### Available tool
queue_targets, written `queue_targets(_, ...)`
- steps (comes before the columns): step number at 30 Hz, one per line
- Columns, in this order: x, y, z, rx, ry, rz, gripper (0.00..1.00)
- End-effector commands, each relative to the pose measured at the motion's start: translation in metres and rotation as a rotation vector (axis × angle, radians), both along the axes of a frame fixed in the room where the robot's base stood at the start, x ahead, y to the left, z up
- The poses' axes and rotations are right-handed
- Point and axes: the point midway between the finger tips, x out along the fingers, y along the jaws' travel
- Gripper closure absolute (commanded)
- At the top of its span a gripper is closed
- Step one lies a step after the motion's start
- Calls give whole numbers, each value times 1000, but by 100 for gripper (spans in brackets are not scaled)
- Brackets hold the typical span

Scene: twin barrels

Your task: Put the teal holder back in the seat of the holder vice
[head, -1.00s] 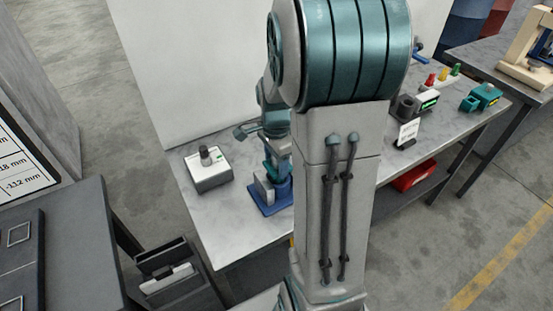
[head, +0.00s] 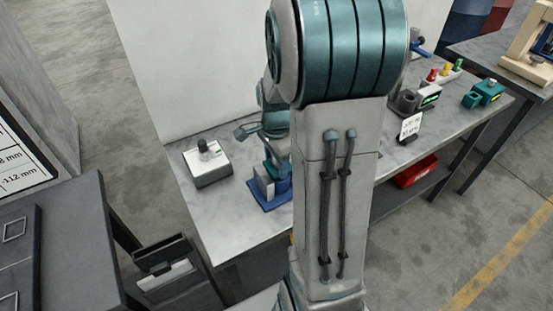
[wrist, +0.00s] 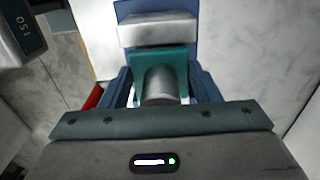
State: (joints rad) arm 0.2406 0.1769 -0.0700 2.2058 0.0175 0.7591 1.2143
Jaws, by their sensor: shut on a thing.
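The teal holder (wrist: 178,57) is in the middle of the wrist view, with a grey metal cylinder in front of it. My gripper (wrist: 162,88) is shut on it, a finger at each side. The holder vice, with a blue body (wrist: 160,6) and a pale jaw block (wrist: 158,30), lies just beyond the holder. In the head view the blue vice base (head: 268,201) stands on the bench near its left end, and my gripper is mostly hidden behind my arm. I cannot tell whether the holder touches the seat.
A white box with a dark knob (head: 207,165) stands left of the vice on the bench (head: 225,225). A label stand (head: 410,128), a small display device (head: 429,95) and teal blocks (head: 485,92) stand to the right. A red bin (head: 417,172) is on the lower shelf.

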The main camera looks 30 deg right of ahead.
Motion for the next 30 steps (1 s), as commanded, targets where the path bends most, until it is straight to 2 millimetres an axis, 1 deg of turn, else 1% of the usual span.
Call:
queue_targets(23,0,0,-19,0,-1,0,75)
queue_targets(24,0,0,-18,0,-1,0,38)
queue_targets(26,0,0,-18,-1,-1,0,22)
queue_targets(27,0,0,-18,0,-1,0,18)
queue_targets(30,0,0,-18,0,-1,0,18)
